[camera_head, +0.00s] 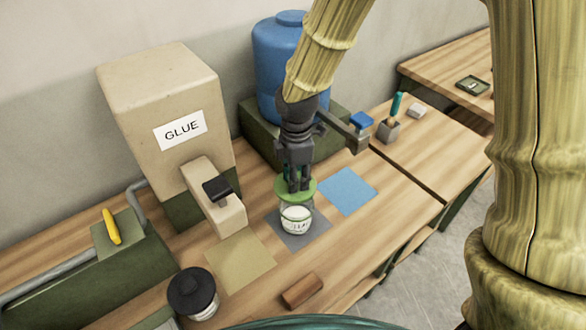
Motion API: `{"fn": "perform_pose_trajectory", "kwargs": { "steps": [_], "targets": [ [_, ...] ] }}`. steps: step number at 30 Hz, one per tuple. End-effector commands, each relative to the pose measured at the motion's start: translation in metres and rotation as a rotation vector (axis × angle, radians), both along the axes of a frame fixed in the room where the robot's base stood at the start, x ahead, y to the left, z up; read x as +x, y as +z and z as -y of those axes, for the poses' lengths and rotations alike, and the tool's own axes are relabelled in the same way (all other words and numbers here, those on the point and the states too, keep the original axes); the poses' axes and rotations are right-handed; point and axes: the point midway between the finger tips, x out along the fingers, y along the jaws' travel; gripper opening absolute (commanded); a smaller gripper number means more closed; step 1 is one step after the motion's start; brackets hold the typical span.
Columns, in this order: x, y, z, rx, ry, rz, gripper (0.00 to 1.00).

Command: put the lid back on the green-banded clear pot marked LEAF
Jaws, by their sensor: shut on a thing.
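The clear pot (297,221) with a pale label stands upright on a grey mat on the bench. Its label is too small to read surely. A green lid (281,192) is at the pot's mouth. My gripper (296,187) points down from above and is shut on the lid, probably by its top. The lid looks level, over the pot's opening. I cannot tell whether it touches the rim or hangs slightly above it. The fingers hide part of the lid's top.
A beige GLUE dispenser (165,95) with a spout stands left, a blue tank (277,60) behind. A black-lidded jar (191,291) and a brown block (302,291) are in front. Tan (240,263) and blue (347,191) mats flank the pot; the blue one is bare.

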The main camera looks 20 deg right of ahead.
Motion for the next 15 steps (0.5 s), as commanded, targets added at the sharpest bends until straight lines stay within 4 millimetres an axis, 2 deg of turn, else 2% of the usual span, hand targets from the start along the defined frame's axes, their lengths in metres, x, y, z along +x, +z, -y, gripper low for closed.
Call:
{"fn": "perform_pose_trajectory", "kwargs": {
  "steps": [15],
  "targets": [
    [0.003, -0.039, 0.003, 0.0, -0.006, -0.004, 0.11]
  ]
}}
